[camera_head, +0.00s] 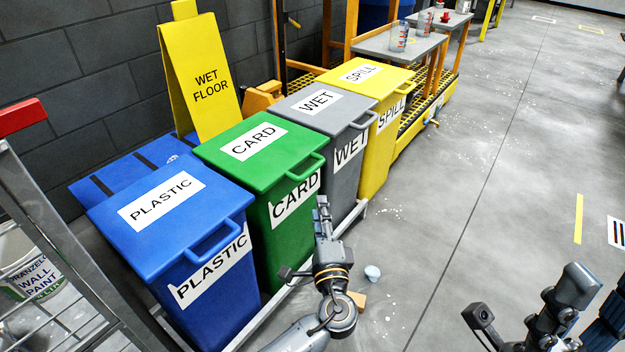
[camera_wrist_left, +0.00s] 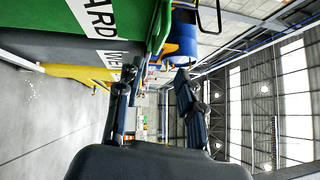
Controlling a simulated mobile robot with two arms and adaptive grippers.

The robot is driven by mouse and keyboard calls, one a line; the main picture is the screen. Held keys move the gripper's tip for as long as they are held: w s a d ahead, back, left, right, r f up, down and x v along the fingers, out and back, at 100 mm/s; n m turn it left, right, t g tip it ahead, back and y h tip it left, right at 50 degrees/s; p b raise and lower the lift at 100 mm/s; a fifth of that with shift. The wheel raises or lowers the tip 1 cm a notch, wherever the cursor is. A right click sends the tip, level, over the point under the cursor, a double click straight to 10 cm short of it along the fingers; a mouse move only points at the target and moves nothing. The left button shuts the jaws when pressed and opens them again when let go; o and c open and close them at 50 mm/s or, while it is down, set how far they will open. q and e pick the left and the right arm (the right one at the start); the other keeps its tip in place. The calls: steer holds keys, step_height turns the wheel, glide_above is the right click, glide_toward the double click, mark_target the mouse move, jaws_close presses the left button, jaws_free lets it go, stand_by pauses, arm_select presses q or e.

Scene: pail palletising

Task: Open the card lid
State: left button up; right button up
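The green card bin has its lid (camera_head: 285,140) down flat, with a green loop handle (camera_head: 308,168) on its front edge. My left gripper (camera_head: 322,203) is in front of this bin, a little below and right of the handle. In the left wrist view its two fingers (camera_wrist_left: 157,75) are apart with nothing between them. The green handle (camera_wrist_left: 160,30) shows there just beyond the fingertips, and I see no contact. My right gripper (camera_head: 575,285) is at the lower right, away from the bins; its finger opening is not clear.
The blue plastic bin (camera_head: 110,235) and grey wet bin (camera_head: 355,110) flank the card bin, lids down. A yellow spill bin (camera_head: 395,78) stands beyond. A yellow wet floor sign (camera_head: 200,50) stands behind. The right floor is mostly clear.

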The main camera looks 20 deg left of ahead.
mark_target(312, 167)
arm_select(q)
steer(key=b+x, duration=0.2)
steer(key=x, duration=1)
steer(key=shift+w+f, duration=0.1)
steer(key=shift+w+a+b, duration=0.25)
steer(key=shift+w+b, duration=0.1)
steer(key=shift+w, duration=0.15)
jaws_close()
